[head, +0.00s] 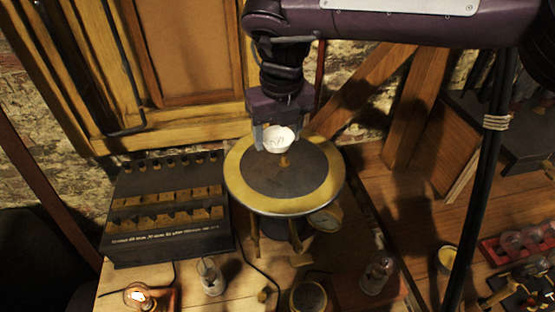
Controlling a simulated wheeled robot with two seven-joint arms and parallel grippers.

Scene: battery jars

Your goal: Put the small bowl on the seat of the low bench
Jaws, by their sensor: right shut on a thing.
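The small bowl (279,141) is white and shows in the middle of the head view. My right gripper (278,129) points down and is shut on it, with a finger at each side. The bowl appears over the far part of a round disc; I cannot tell whether it touches the disc. I cannot pick out the low bench with certainty. My left gripper is not in view.
The round disc (235,178) has a yellow rim and dark centre. A dark box with rows of pegs (165,245) stands left of it. Glass jars (211,275) and a lit lamp (138,296) stand in front. A dark flat-topped piece (480,120) is at the right.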

